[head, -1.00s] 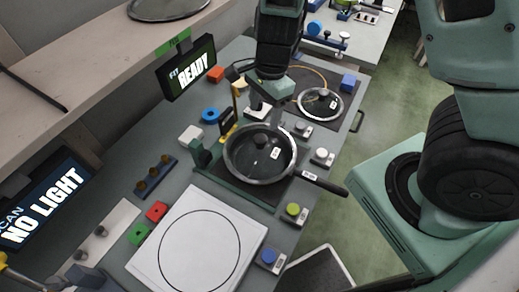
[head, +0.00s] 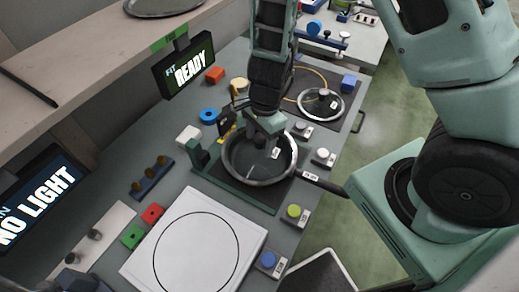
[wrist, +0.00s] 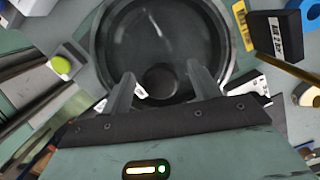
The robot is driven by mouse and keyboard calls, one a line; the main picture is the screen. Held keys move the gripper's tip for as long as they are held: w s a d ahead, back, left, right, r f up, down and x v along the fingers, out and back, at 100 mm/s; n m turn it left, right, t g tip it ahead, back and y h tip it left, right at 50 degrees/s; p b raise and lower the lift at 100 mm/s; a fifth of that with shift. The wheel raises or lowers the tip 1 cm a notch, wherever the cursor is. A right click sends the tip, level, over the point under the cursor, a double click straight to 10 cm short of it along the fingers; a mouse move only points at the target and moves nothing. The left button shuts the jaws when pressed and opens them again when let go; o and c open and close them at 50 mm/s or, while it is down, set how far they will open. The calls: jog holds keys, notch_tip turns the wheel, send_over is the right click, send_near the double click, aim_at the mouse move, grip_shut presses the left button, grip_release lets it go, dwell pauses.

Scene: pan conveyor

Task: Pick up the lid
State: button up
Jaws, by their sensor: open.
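A round pan (head: 231,172) with a pale rim and a dark handle stands on a green fixture. A dark, see-through lid (head: 250,170) with a small white label lies on the pan. In the wrist view the lid (wrist: 125,38) fills the upper middle, and its round black knob (wrist: 160,80) sits between my fingertips. My gripper (wrist: 160,74) is open, one finger on each side of the knob; I cannot tell whether either touches it. In the head view my gripper (head: 268,138) is over the lid and hides the knob.
A second glass-lidded round piece (head: 311,106) lies on a dark mat behind. Green posts (head: 198,155) stand left of the pan. Several coloured buttons (head: 294,211) line the right edge. A white plate with a circle (head: 150,262) lies in front. The screen (head: 188,70) reads READY.

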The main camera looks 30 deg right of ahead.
grip_shut()
